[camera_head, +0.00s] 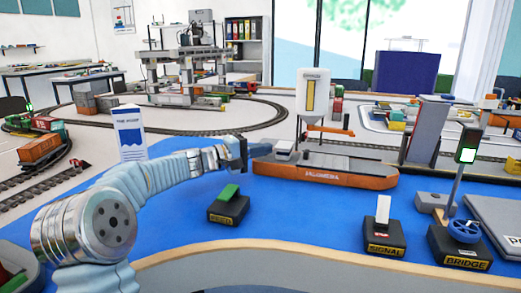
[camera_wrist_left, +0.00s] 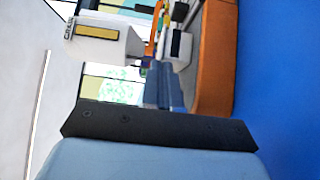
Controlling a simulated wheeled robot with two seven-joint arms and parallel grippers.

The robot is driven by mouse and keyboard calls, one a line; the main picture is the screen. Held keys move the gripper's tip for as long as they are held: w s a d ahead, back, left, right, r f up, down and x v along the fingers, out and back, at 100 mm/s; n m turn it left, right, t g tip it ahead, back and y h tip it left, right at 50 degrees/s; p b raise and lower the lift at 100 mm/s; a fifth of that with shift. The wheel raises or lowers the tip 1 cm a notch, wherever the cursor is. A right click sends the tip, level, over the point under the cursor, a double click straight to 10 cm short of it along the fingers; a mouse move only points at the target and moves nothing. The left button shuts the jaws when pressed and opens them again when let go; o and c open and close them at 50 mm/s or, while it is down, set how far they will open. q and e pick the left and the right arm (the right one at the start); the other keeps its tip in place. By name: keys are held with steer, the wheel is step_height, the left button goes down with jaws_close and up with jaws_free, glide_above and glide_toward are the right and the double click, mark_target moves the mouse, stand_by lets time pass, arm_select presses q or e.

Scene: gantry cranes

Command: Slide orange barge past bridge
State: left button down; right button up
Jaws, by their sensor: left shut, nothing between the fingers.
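The orange barge (camera_head: 350,178) with a dark deck and white lettering floats on the blue water surface, its long side facing me. It shows along the upper right of the left wrist view (camera_wrist_left: 215,60). My left gripper (camera_head: 240,153) is shut and empty, at the barge's left end by its small grey cabin (camera_head: 284,148); I cannot tell whether it touches. Its fingers also show in the left wrist view (camera_wrist_left: 163,88). A grey slab (camera_head: 427,130) stands steeply raised to the right of the barge and looks like the bridge leaf. My right gripper is out of view.
A white silo (camera_head: 313,92) stands behind the barge. In front are a box with a green lever (camera_head: 228,205), the SIGNAL box (camera_head: 385,235) and the BRIDGE box (camera_head: 459,247) with a blue wheel. A signal post (camera_head: 463,165) shows green. Open blue water lies before the barge.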

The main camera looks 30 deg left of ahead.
mark_target(290, 165)
arm_select(q)
steer(key=shift+w+d+f+b, duration=0.1)
steer(key=shift+d+f+b, duration=0.05)
steer(key=shift+d+b, duration=0.2)
steer(key=d+b, duration=0.1)
steer(key=d, duration=0.1)
steer(key=w+d+b, duration=0.1)
steer(key=d, duration=0.1)
steer(key=d+b, duration=0.2)
steer(key=shift+w+d, duration=0.15)
steer(key=shift+w, duration=0.1)
steer(key=shift+w+d, duration=0.1)
steer(key=shift+d, duration=0.2)
